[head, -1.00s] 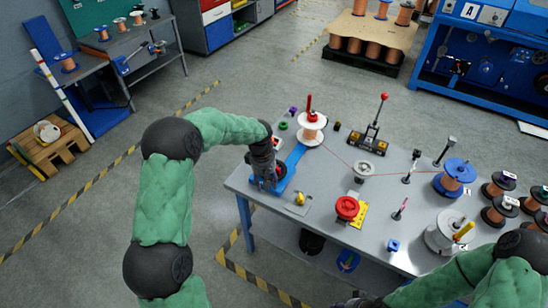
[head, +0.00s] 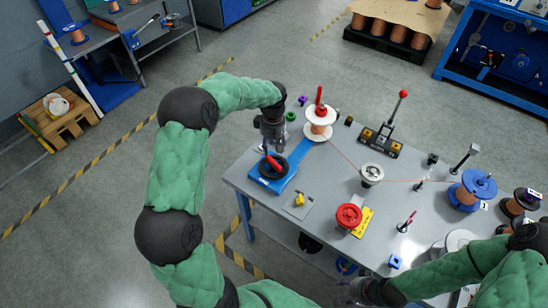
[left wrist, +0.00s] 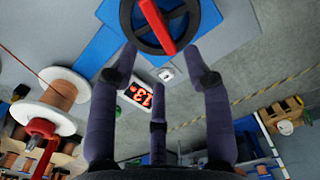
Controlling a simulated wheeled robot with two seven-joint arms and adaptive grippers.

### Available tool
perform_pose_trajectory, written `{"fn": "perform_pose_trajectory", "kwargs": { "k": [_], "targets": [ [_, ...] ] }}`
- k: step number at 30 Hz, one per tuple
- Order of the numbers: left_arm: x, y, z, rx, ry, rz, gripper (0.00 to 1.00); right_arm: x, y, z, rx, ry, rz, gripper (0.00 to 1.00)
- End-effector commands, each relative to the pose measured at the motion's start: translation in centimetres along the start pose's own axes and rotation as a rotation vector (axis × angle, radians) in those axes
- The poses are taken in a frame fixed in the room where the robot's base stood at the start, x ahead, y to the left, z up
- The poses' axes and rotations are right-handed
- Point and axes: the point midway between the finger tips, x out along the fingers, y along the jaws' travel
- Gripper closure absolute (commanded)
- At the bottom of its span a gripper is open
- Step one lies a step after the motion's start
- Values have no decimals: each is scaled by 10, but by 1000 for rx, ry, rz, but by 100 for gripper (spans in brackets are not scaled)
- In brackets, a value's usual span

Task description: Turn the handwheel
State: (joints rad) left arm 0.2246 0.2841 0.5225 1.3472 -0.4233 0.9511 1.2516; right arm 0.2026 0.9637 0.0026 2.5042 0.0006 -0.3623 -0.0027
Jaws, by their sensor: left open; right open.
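The handwheel (head: 266,168) is a black wheel with a red handle, on a blue base (head: 284,180) at the table's left end. In the left wrist view its black rim and red handle (left wrist: 156,25) show at the top, partly cut off. My left gripper (head: 270,145) is just behind the wheel in the head view. Its fingers (left wrist: 160,75) are spread and empty, pointing towards the wheel; I cannot tell whether any touches it. My right gripper (head: 362,291) is low at the table's front edge, small and partly cut off, away from the wheel.
A white-flanged copper spool (head: 319,122) stands behind, with a line running right to a grey pulley (head: 371,174). A display reading 13 (left wrist: 136,95) lies near my left fingers. A red knob (head: 348,215) and yellow part (head: 299,199) stand in front.

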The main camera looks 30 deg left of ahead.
Motion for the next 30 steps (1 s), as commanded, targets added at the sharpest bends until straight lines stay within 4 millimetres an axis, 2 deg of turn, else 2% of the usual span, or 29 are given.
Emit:
{"fn": "perform_pose_trajectory", "kwargs": {
  "k": [1, 6, 12, 17, 25, 30],
  "targets": [
    [14, -1, 1, 1, -2, -3, 51, 4, 2, 0, 0, 1, 0, 51],
    [42, 0, 1, 1, -1, -3, 51, 11, 4, -1, 0, 1, 0, 51],
    [65, 0, 0, 0, -1, -1, 51, 15, 5, -1, 0, 1, 0, 51],
    [71, 0, 0, 1, 0, 0, 51, 16, 6, -1, 0, 1, 0, 51],
    [72, 0, 0, 1, 0, 0, 51, 16, 6, -1, 0, 1, 0, 51],
    [71, 0, 0, 1, 0, 0, 99, 16, 6, -1, 0, 1, 0, 51]
  ]
}}
